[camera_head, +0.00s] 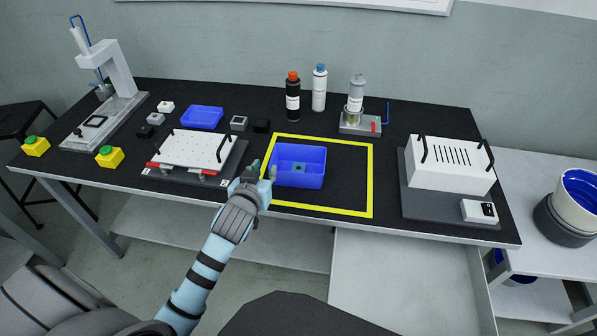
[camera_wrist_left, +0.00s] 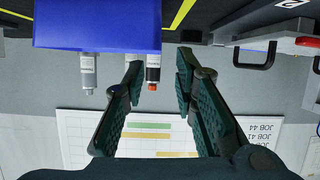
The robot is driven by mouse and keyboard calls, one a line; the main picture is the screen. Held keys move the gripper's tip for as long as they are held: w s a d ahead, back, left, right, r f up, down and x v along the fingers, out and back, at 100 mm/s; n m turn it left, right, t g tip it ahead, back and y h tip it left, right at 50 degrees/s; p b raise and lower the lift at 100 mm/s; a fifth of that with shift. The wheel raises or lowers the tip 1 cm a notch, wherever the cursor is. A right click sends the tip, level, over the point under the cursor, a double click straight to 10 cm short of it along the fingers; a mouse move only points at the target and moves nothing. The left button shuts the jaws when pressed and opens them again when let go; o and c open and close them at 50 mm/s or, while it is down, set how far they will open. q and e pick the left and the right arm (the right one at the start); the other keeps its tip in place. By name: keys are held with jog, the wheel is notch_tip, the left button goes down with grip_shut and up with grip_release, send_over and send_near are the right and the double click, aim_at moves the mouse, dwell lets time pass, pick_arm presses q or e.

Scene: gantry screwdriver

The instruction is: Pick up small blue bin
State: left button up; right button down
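The blue bin (camera_head: 311,181) stands upright inside a yellow-outlined square on the black table, with a small dark item on its floor. Its blue wall also fills the upper left of the wrist view (camera_wrist_left: 97,25), which is upside down. My left gripper (camera_head: 259,176) is at the bin's left side. In the left wrist view its two fingers (camera_wrist_left: 159,72) are spread apart with nothing between them, and the bin's side edge lines up with the gap. I cannot tell whether a finger touches the bin. A second, shallower blue tray (camera_head: 202,117) lies farther back. My right gripper is not in view.
A white perforated plate fixture (camera_head: 192,148) stands left of my gripper. Bottles (camera_head: 293,100) and a small metal stand (camera_head: 360,123) are behind the bin. A white slotted box (camera_head: 450,165) is to the right. The yellow square (camera_head: 368,180) has free room right of the bin.

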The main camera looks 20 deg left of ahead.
aim_at(277, 151)
pick_arm(q)
jog(key=b+x, duration=0.3)
jog(key=x, duration=0.8)
jog(key=shift+w+f, duration=0.25)
jog(key=shift+f, duration=0.05)
jog(key=shift+r, duration=0.15)
grip_shut()
